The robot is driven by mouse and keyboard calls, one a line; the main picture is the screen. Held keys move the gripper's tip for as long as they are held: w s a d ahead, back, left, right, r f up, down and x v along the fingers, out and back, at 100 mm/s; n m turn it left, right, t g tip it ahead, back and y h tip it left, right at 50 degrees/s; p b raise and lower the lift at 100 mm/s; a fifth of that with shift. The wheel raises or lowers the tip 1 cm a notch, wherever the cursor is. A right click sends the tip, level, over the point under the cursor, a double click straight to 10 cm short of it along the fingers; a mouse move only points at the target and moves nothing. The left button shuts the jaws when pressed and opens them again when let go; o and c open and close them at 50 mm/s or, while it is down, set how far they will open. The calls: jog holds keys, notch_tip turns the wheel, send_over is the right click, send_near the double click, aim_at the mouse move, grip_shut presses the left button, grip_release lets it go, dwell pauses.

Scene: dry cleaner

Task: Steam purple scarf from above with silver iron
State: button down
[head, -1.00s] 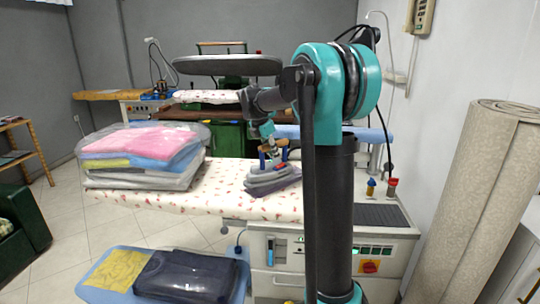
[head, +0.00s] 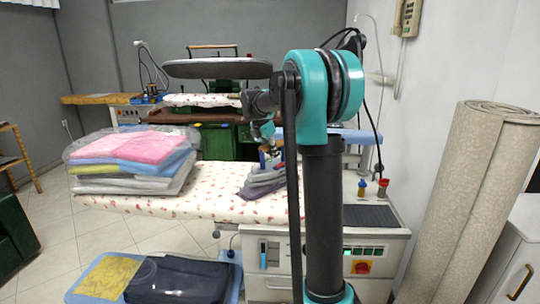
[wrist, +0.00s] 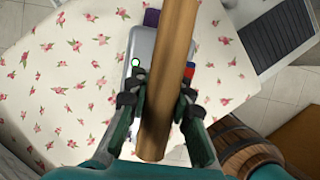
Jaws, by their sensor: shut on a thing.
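The silver iron (wrist: 143,46) is under my gripper in the wrist view, with a long brown wooden handle (wrist: 168,60). My gripper (wrist: 157,96) is shut on that handle, one finger on each side. In the head view my gripper (head: 267,146) is above the ironing board, partly hidden by my arm. The purple scarf (head: 256,191) lies folded on the board, with the grey iron (head: 268,172) over it. A corner of the scarf (wrist: 151,17) shows past the iron in the wrist view. Whether the iron touches the scarf is unclear.
The floral ironing board (head: 205,205) is clear between the scarf and a bagged stack of folded cloths (head: 130,160) at left. Two small bottles (head: 382,188) stand to the right of my arm. A rolled carpet (head: 487,200) stands at far right.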

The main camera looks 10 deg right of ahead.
jog(key=shift+w+d, duration=2.7)
jog(key=shift+d, duration=2.75)
jog(key=shift+r, duration=2.65)
